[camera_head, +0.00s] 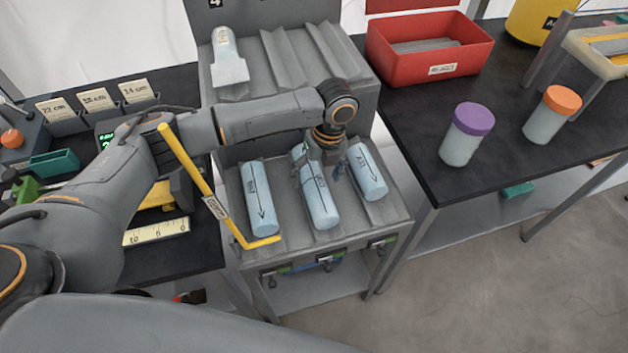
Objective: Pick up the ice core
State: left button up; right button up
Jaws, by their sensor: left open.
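Three light blue ice cores with dark arrows and lettering lie side by side in the grey grooved rack: the left core (259,200), the middle core (320,203) and the right core (368,175). My left gripper (321,165) points down over the upper part of the middle core. Its jaws are open, with one finger to each side of that core. The gripper hides part of the core's far end. Whether the fingers touch it I cannot tell. My right gripper is out of view.
A yellow bar (200,175) stands at the rack's left edge, close to my left arm. Another pale core (228,62) lies on the upper shelf. A red bin (428,50), a purple-lidded jar (466,135) and an orange-lidded jar (551,115) stand on the right table.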

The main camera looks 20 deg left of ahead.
pick_arm(q)
notch_tip(320, 180, down, 2)
jog(key=shift+a, duration=0.1)
jog(key=shift+c, duration=0.2)
jog(key=c, duration=1.5)
jog(key=shift+r, duration=0.1)
grip_shut()
jog(key=shift+r, duration=0.1)
